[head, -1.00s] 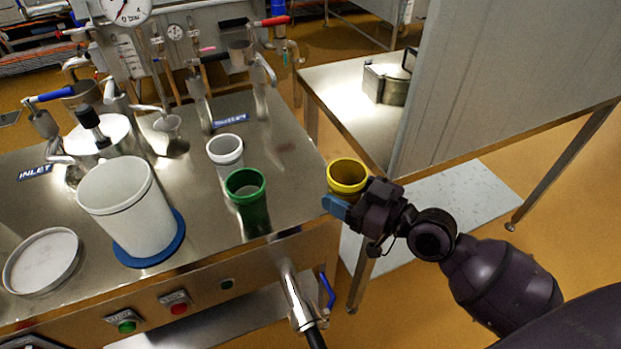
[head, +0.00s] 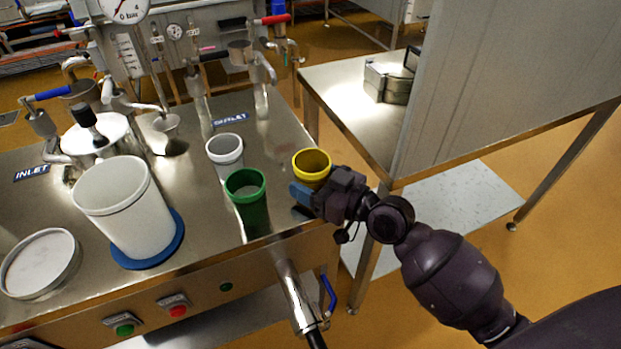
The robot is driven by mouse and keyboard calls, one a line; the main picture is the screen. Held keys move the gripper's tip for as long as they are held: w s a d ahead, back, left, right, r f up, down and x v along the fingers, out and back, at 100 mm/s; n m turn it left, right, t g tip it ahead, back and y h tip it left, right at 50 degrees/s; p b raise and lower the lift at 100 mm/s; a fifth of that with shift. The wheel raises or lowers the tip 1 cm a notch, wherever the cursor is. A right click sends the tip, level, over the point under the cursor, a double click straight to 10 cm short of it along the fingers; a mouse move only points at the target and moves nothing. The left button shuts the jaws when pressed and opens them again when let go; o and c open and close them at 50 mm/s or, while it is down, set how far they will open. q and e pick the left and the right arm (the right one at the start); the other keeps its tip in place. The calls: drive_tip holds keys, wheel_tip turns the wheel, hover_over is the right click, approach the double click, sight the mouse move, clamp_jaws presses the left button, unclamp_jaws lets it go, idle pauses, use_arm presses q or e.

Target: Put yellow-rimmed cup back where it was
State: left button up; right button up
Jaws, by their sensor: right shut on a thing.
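The yellow-rimmed cup (head: 312,164) is upright at the right end of the steel machine top (head: 285,131). My right gripper (head: 306,192) is shut on it from the front right, and its blue fingertip covers the cup's lower part. I cannot tell whether the cup's base touches the top. The green cup (head: 247,193) stands to its left, a small gap away. The white-rimmed cup (head: 225,152) stands behind the green one. My left gripper is not in view.
A big white tub (head: 128,212) stands on a blue disc (head: 150,262) at left, with a round lid (head: 41,262) beside it. Pipes and valves line the back. A steel side table (head: 345,107) and a grey panel (head: 500,80) stand at right.

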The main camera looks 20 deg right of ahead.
drive_tip(key=shift+f, duration=0.1)
drive_tip(key=o, duration=1)
drive_tip(key=shift+r, duration=0.3)
drive_tip(key=shift+v, duration=6)
